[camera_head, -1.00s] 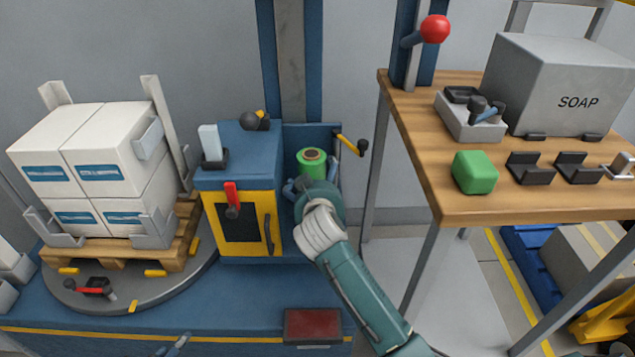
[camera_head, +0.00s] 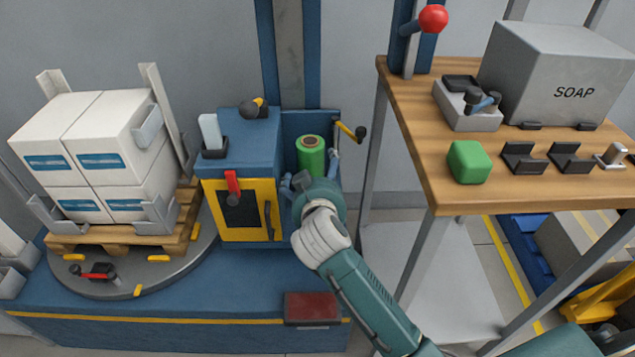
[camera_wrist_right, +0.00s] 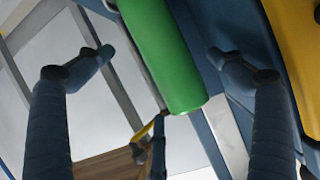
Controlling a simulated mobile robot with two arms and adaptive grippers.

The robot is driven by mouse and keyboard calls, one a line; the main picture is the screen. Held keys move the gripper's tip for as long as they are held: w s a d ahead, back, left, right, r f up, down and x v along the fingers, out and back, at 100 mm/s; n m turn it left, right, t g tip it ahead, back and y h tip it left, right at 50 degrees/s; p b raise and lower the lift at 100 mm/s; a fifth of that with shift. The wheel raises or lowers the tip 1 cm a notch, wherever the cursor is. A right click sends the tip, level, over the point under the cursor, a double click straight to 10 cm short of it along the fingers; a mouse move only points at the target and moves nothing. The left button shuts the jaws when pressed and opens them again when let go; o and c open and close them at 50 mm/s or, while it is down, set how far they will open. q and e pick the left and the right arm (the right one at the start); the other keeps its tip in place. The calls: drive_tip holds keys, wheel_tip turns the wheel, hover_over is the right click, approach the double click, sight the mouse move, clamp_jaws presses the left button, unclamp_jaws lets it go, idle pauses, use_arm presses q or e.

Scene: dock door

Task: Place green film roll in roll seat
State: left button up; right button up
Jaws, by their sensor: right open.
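The green film roll (camera_head: 311,157) stands upright in the blue recess right of the yellow-framed cabinet; its brown core shows on top. My right gripper (camera_head: 313,176) is open in front of it, with one finger toward each side of the roll. In the right wrist view the roll (camera_wrist_right: 163,55) lies between the spread fingers (camera_wrist_right: 160,56), with a visible gap on both sides. The roll's lower end is hidden by my gripper in the head view, so I cannot tell how it meets the roll seat. My left gripper is not in view.
A yellow-handled crank (camera_head: 350,132) juts out right of the roll. The blue cabinet (camera_head: 240,160) with a red lever (camera_head: 232,186) stands close on the left. A wooden table (camera_head: 480,193) with a green block (camera_head: 469,162) is at right; wrapped boxes (camera_head: 95,150) are at left.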

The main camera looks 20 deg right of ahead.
drive_tip(key=s+a+r+t+p, duration=0.1)
drive_tip(key=s+r+t, duration=0.25)
drive_tip(key=r, duration=0.55)
drive_tip(key=s+a+r+t, duration=0.1)
drive_tip(key=s+r+t, duration=0.3)
drive_tip(key=r, duration=0.5)
drive_tip(key=s+a+r+n+y, duration=0.1)
drive_tip(key=s+a+n+y, duration=0.6)
drive_tip(key=a+n+y, duration=0.6)
drive_tip(key=s+f+m+g, duration=0.1)
drive_tip(key=s+f+g, duration=0.3)
drive_tip(key=f, duration=0.6)
drive_tip(key=s+f+g, duration=0.3)
drive_tip(key=f+g, duration=0.3)
drive_tip(key=f, duration=0.4)
drive_tip(key=s+d+f+m+g+h, duration=0.6)
drive_tip(key=s+d+f+h, duration=0.3)
drive_tip(key=s+d+f, duration=0.4)
drive_tip(key=d+f+g, duration=0.1)
drive_tip(key=d, duration=0.3)
drive_tip(key=shift+s+d+f+m, duration=0.15)
drive_tip(key=shift+s+f+m, duration=0.15)
drive_tip(key=shift+m, duration=0.1)
